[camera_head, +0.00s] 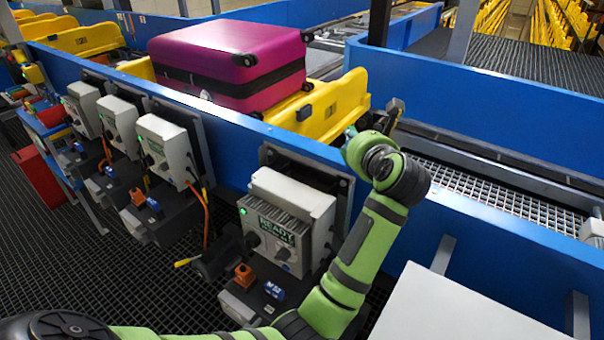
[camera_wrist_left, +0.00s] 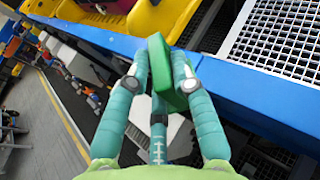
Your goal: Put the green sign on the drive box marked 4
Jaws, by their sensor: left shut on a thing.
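In the left wrist view, the green sign (camera_wrist_left: 159,64) is a thick green block held between the teal fingers of my left gripper (camera_wrist_left: 158,85). The fingers are shut on it, above the blue conveyor rail. In the head view, my left gripper (camera_head: 352,134) is mostly hidden behind my green wrist, beside the rail's top edge; the sign cannot be made out there. The nearest drive box (camera_head: 288,212) is grey with a ribbed top, a green light and a dark plate reading READY. It sits below and left of my gripper. No number 4 is readable on any box. My right gripper is not in view.
More grey drive boxes (camera_head: 165,148) line the blue rail (camera_head: 237,117) to the left. A magenta suitcase (camera_head: 228,58) lies in a yellow tray (camera_head: 335,104) behind the rail. A white panel (camera_head: 450,310) stands at the lower right. Dark grating covers the floor.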

